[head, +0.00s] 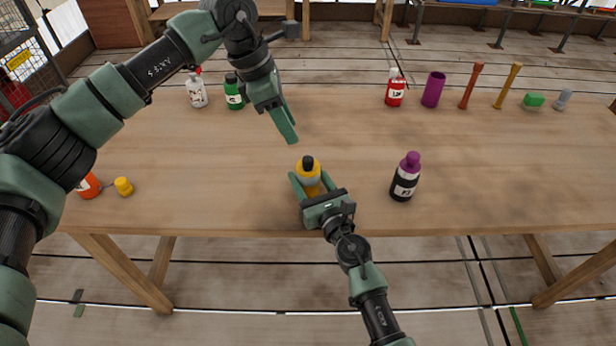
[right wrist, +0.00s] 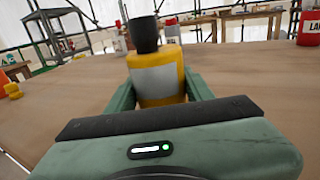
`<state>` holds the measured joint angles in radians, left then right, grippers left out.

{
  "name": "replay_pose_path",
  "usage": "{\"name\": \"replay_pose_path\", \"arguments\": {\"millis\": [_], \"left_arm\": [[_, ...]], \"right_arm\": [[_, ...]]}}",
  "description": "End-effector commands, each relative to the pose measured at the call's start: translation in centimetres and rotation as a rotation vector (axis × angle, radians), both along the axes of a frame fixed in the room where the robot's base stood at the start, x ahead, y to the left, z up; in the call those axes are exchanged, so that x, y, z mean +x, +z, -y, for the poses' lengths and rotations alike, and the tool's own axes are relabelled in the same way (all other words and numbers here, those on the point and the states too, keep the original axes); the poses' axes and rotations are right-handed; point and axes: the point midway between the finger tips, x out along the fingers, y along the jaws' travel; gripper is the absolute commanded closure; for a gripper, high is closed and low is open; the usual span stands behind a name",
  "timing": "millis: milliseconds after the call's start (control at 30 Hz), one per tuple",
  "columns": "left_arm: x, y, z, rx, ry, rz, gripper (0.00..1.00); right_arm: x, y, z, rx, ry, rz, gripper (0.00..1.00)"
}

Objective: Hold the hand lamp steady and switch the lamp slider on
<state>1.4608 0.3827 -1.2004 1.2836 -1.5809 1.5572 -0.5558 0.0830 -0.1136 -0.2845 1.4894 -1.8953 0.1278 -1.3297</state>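The hand lamp appears to be the yellow, upright body with a grey band and black top (head: 309,182), near the table's front edge. It also shows in the right wrist view (right wrist: 157,80). My right gripper (head: 309,180) has a finger on each side of it, with no clear gap, and looks shut on it low down. I cannot make out a slider on the lamp; the side facing away is hidden. My left gripper (head: 292,138) is above and behind the lamp, apart from it. It points down, looks shut and holds nothing.
A black bottle with a purple cap (head: 404,180) stands right of the lamp on the wooden table (head: 480,190). A yellow piece (head: 123,186) is at the left. Red (head: 395,92), green (head: 234,95) and white (head: 196,92) bottles and a purple cup (head: 433,90) stand farther back.

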Motion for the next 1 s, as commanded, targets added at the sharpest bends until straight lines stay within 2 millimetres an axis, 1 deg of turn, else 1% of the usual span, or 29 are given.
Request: {"name": "replay_pose_path", "arguments": {"millis": [33,67,100,133,167,267,367,500,633,767,867,1000], "left_arm": [[0.0,0.0,0.0,0.000,0.000,0.000,0.66],[0.0,0.0,0.0,0.000,0.000,-0.001,0.75],[-0.1,-0.1,0.1,-0.004,0.001,-0.003,0.86],[-0.1,-0.3,0.2,-0.011,0.003,-0.008,0.94],[-0.3,-0.5,0.3,-0.022,0.006,-0.015,1.00],[-1.2,-2.0,1.3,-0.097,0.029,-0.065,1.00],[-2.8,-4.0,2.9,-0.228,0.081,-0.152,1.00],[-5.4,-6.3,5.1,-0.467,0.211,-0.323,1.00],[-7.1,-7.4,5.8,-0.676,0.366,-0.490,1.00],[-8.2,-8.2,5.2,-0.864,0.546,-0.657,1.00],[-8.6,-8.8,3.8,-0.996,0.695,-0.780,1.00],[-9.0,-9.8,1.2,-1.143,0.894,-0.926,1.00]], "right_arm": [[0.0,0.0,0.0,0.000,0.000,0.000,0.95],[0.0,0.0,0.0,0.000,0.000,0.000,0.95],[0.0,0.0,0.0,0.000,0.000,0.000,0.95],[0.0,0.0,0.0,0.000,0.000,0.000,0.95],[0.0,0.0,0.0,0.000,0.000,0.000,0.95],[0.0,0.0,0.0,0.000,0.000,0.000,0.95],[0.0,0.0,0.0,0.000,0.000,0.000,0.95],[0.0,0.0,0.0,0.000,0.000,0.000,0.94],[0.0,0.0,0.0,0.000,0.000,0.000,0.94],[0.0,0.0,0.0,0.000,0.000,-0.001,0.94],[0.0,0.0,0.0,0.000,0.000,-0.001,0.94],[0.0,0.0,0.0,0.000,0.000,-0.001,0.94]]}}
